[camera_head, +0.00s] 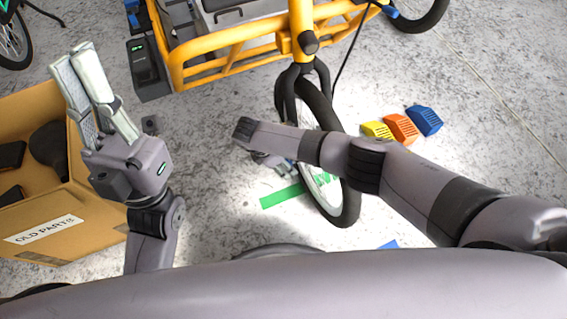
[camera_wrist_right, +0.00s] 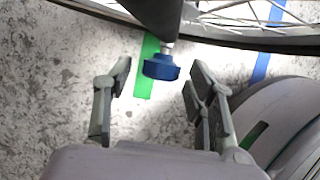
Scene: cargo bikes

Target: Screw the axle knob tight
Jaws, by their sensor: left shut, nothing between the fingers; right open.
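The axle knob (camera_wrist_right: 161,67) is blue and sits on a short metal stem at the end of the dark fork leg (camera_wrist_right: 153,18) in the right wrist view. My right gripper (camera_wrist_right: 161,76) is open, with one finger on each side of the knob and a visible gap on both sides. In the head view my right gripper (camera_head: 268,160) is beside the front wheel (camera_head: 349,205), mostly hidden by my arm, and I cannot make out the knob clearly there. My left gripper (camera_head: 73,58) is shut and empty, raised beside the cardboard box at the left.
The cardboard box (camera_head: 95,215), labelled OLD PARTS, holds dark parts. The yellow cargo bike frame (camera_head: 225,45) stands at the back. Yellow, orange (camera_head: 400,128) and blue blocks lie right of the wheel. Green tape (camera_head: 282,195) marks the grey floor.

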